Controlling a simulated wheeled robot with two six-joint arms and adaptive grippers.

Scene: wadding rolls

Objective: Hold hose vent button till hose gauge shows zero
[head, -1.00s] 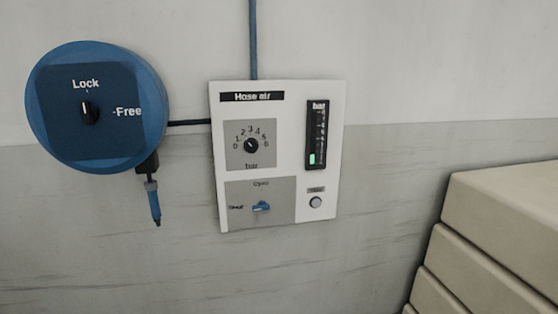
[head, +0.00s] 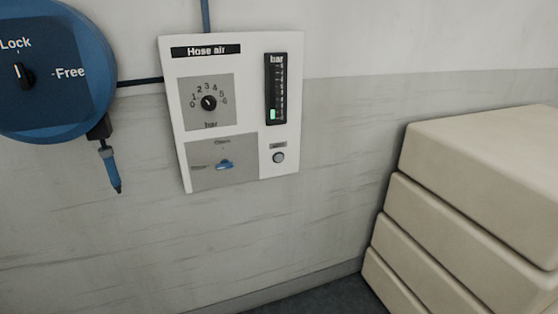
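The white hose air panel (head: 240,60) is on the wall in the upper middle of the head view. Its round grey vent button (head: 278,158) sits at the lower right, under a small label. Above it the black bar gauge (head: 276,88) shows a short green bar near the bottom of its scale. A pressure dial (head: 208,102) marked 0 to 6 is at the upper left of the panel. A blue valve handle (head: 225,164) lies roughly level on the grey plate below. Neither of my grippers shows, and nothing touches the button.
A blue hose reel (head: 98,62) with a Lock/Free knob (head: 23,76) is at the left edge. A blue-tipped hose nozzle (head: 110,168) hangs under it. Stacked cream blocks (head: 480,160) fill the right side. Dark floor (head: 320,298) shows below the wall.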

